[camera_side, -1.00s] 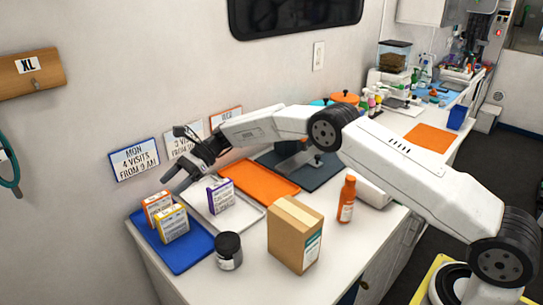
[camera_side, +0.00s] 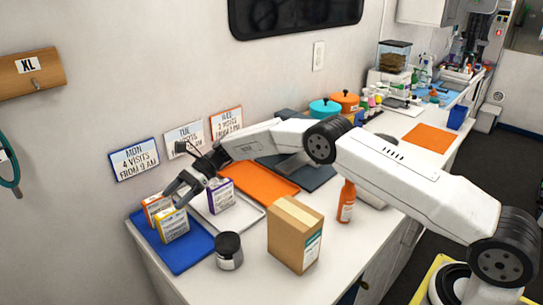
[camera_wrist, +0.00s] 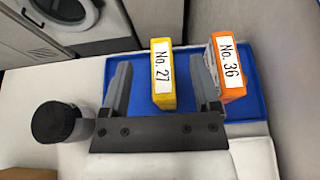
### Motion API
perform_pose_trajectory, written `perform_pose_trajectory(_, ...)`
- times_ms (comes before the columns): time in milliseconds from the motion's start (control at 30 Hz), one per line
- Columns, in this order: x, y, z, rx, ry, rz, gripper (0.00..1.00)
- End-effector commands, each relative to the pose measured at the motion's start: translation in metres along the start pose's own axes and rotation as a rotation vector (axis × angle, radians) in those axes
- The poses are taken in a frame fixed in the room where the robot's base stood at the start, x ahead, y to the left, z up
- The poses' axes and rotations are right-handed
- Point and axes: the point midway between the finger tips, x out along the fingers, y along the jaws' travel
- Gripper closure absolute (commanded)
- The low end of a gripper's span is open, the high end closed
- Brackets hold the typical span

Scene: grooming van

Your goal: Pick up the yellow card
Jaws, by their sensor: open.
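The yellow card (camera_side: 173,225) stands upright as a small box-like block on the blue tray (camera_side: 190,252) in the side view. In the wrist view the yellow card (camera_wrist: 163,88), labelled "No. 27", lies between my two fingers, with room on both sides. It is nearer to the right finger. My gripper (camera_side: 176,196) is open just above and behind the card. In the wrist view my gripper (camera_wrist: 160,72) holds nothing. The orange card (camera_wrist: 230,68), labelled "No. 36", stands close beside the right finger. It is partly hidden behind the yellow card in the side view (camera_side: 154,204).
A white tray (camera_side: 245,222) holds a purple card (camera_side: 220,196). A dark jar (camera_side: 228,250) stands beside the blue tray. A cardboard box (camera_side: 290,236) and an orange bottle (camera_side: 347,201) stand further right. The orange tray (camera_side: 262,183) lies behind, and the wall is close.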

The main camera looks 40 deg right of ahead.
Motion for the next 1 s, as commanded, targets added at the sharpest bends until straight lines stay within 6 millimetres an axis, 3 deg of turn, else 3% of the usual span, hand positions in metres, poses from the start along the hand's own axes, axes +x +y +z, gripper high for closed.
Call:
perform_pose_trajectory(267, 0.012, 0.001, -0.029, 0.003, 0.0, 0.001, 0.21)
perform_pose_trajectory(533, 0.039, 0.001, -0.027, -0.001, 0.0, 0.002, 0.21)
perform_pose_trajectory(1000, 0.041, 0.001, -0.027, 0.0, 0.0, 0.001, 0.21)
